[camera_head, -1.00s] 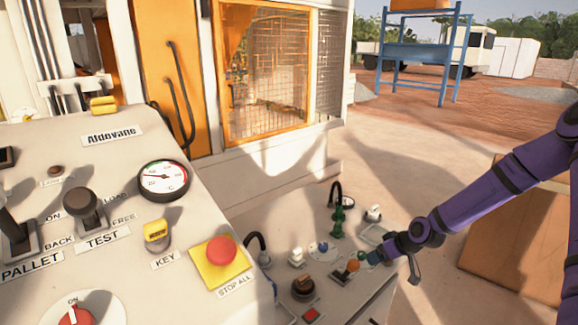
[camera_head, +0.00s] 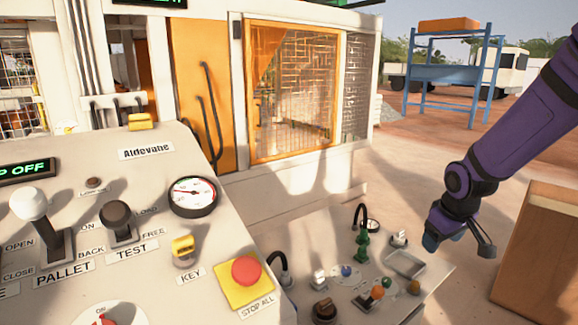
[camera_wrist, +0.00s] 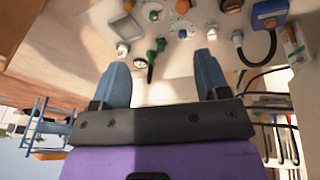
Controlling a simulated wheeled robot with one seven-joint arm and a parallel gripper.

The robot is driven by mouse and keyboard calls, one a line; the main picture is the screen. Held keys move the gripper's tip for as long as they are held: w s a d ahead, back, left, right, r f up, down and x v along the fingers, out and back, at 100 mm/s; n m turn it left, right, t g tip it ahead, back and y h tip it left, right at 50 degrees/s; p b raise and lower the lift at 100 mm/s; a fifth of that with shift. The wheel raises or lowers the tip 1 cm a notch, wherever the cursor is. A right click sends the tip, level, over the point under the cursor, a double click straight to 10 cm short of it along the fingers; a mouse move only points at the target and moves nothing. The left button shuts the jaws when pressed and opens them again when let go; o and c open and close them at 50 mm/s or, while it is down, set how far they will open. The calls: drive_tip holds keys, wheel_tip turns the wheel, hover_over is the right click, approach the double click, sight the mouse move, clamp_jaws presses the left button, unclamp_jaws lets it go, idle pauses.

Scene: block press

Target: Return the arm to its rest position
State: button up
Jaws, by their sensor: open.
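My gripper (camera_head: 443,240) hangs at the end of my purple arm, to the right of the small low control panel (camera_head: 440,272) in the head view. In the wrist view its two blue fingers (camera_wrist: 162,85) stand wide apart with nothing between them. Beyond the fingers, the small panel's knobs and a green fitting with a black hose (camera_wrist: 158,48) show. In the head view the gripper is apart from the panel and its orange knob (camera_head: 377,292).
The large sloped console (camera_head: 150,185) fills the left, with levers, a gauge (camera_head: 193,196) and a red stop button (camera_head: 246,271). A wooden box (camera_head: 545,260) stands close at right of my gripper. A blue rack (camera_head: 450,75) stands far behind on open ground.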

drive_tip(key=s+a+r+m+t, duration=0.1)
drive_tip(key=s+a+r+m, duration=0.1)
drive_tip(key=s+r, duration=0.7)
drive_tip(key=s+a+r+m, duration=0.2)
drive_tip(key=s+r, duration=0.7)
drive_tip(key=s, duration=0.7)
drive_tip(key=shift+s+a+r+t+y, duration=0.2)
drive_tip(key=shift+a+r+t+y, duration=0.1)
drive_tip(key=shift+a+t, duration=0.15)
